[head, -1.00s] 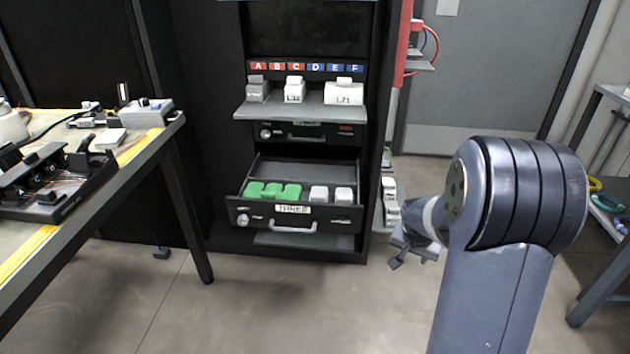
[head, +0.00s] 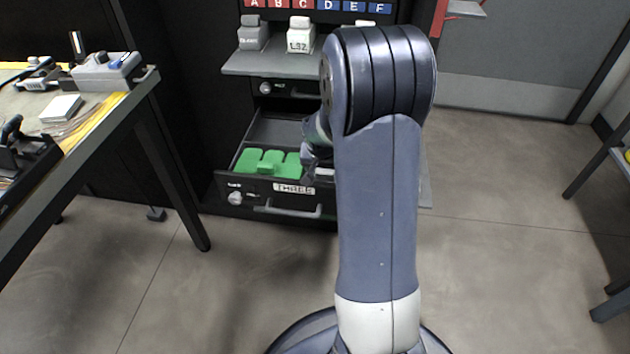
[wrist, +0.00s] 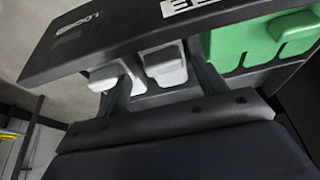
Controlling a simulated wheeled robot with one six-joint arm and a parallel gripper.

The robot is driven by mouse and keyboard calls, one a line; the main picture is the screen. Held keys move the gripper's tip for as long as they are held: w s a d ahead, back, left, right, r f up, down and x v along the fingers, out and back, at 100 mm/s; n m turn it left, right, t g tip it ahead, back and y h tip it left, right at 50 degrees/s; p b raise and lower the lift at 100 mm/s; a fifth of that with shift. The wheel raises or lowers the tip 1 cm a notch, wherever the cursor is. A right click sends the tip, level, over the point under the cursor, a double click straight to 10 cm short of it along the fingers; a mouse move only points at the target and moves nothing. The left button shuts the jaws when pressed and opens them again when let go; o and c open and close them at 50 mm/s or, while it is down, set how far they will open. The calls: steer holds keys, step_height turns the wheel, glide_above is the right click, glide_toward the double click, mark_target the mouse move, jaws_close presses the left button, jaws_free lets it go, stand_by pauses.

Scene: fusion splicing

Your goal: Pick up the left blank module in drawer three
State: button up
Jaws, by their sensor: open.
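Drawer three (head: 243,184) is pulled open in the cabinet. In the wrist view, which shows the drawer turned round, two pale blank modules stand beside the green ones. The left blank module (wrist: 166,66) is the one nearest the green modules (wrist: 262,42); the other blank module (wrist: 104,76) is farther left in that picture. My gripper (wrist: 163,55) is open and empty, its two dark fingers appearing on either side of the left blank module. Contact and finger depth cannot be told.
Green modules (head: 268,161) fill the drawer's left part. Above, a grey shelf (head: 250,63) holds a grey module (head: 252,34) and a white labelled one (head: 300,36). A workbench (head: 130,100) with equipment stands at the left.

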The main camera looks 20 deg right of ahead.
mark_target(324, 180)
steer(key=x, duration=0.2)
steer(key=shift+w+a+f+b, duration=0.15)
steer(key=shift+a+f+b, duration=0.1)
steer(key=shift+f+b, duration=0.1)
steer(key=b+x, duration=0.2)
steer(key=x, duration=0.3)
steer(key=shift+d+f+b, duration=0.1)
steer(key=shift+f+b, duration=0.2)
steer(key=shift+r, duration=0.1)
steer(key=c, duration=0.8)
